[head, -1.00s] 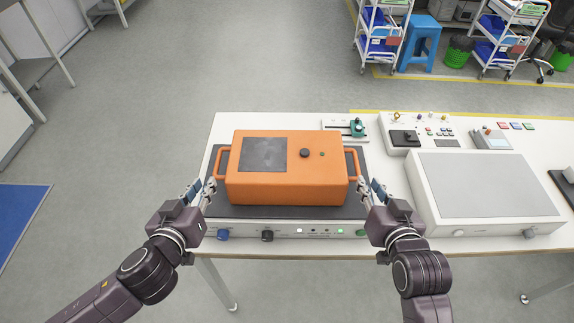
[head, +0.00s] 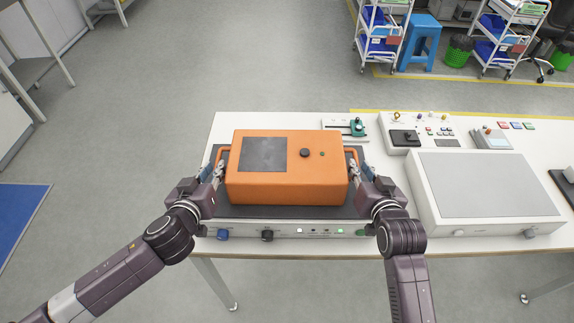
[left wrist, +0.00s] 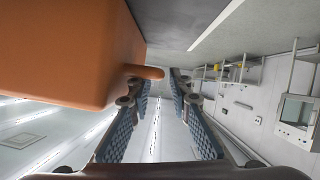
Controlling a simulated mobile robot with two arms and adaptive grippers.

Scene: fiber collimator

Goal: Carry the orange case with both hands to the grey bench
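The orange case (head: 290,185) sits on a dark mat on top of a white instrument with knobs, a dark square panel on its lid. It has an orange handle at each end. My left gripper (head: 214,171) is at the left handle (head: 222,155). In the left wrist view its fingers (left wrist: 160,82) are apart, with the end of the handle (left wrist: 148,72) at the tips, beside the case wall (left wrist: 65,50). My right gripper (head: 359,169) is at the right handle (head: 352,153); its fingers look apart, partly hidden by its own body.
The dark mat (head: 260,211) lies on the white instrument (head: 290,231). To its right is a white unit with a grey top (head: 485,185); behind are a teal device (head: 357,128) and a control box (head: 420,130). Floor is clear at left, with a blue mat (head: 18,220).

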